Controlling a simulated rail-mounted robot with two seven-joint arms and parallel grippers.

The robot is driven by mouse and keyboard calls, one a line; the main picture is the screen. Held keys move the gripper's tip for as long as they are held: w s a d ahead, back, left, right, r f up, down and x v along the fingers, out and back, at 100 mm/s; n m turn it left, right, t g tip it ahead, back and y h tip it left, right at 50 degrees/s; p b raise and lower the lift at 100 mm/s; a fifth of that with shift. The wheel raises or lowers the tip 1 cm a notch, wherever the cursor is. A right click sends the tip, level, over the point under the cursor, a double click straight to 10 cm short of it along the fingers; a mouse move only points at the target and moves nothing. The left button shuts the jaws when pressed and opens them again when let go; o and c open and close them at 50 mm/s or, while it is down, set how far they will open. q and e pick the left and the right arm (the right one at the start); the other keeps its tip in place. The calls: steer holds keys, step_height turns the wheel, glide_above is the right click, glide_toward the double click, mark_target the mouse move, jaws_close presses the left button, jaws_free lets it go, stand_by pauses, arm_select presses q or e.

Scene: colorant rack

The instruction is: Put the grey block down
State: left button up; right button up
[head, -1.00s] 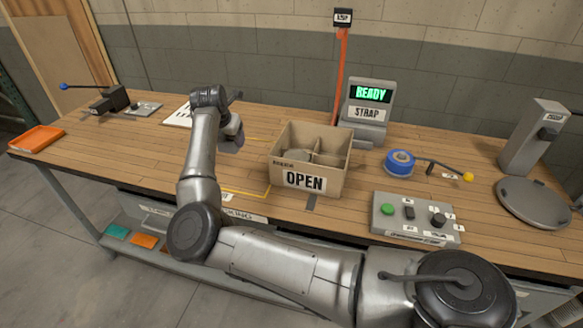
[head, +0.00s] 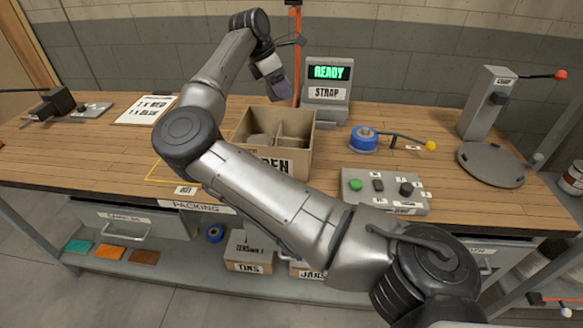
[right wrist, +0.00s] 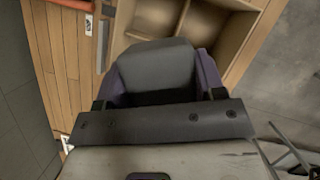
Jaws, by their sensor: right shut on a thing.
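My right gripper (head: 282,90) is raised above the far side of the open cardboard box (head: 303,146) in the head view. In the right wrist view the gripper (right wrist: 157,92) is shut on the grey block (right wrist: 155,66), a dark block with rounded edges between purple-sided fingers. The block is hard to make out in the head view. The divided box (right wrist: 240,62) shows beyond the block in the wrist view. My left gripper is not in view.
A READY display (head: 327,80) stands behind the box. Blue tape (head: 363,139) and a button panel (head: 385,193) are to its right. A paper sheet (head: 146,109) lies at left. Bare wooden bench top (head: 95,150) is free left of the box.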

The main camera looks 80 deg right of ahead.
mark_target(292, 142)
steer(key=s+a+f+m+t+y, duration=0.1)
steer(key=s+a+m+t+y, duration=0.15)
steer(key=m, duration=0.95)
steer(key=s+a+m+t+y, duration=0.2)
steer(key=a+m+y, duration=0.2)
steer(key=m, duration=0.7)
steer(key=shift+m+g, duration=0.25)
steer(key=shift+m, duration=0.05)
step_height(292, 142, down, 13)
steer(key=b, duration=0.5)
steer(key=shift+s, duration=0.15)
steer(key=shift+a+f+b, duration=0.1)
steer(key=shift+f+b, duration=1)
steer(key=shift+f, duration=1.35)
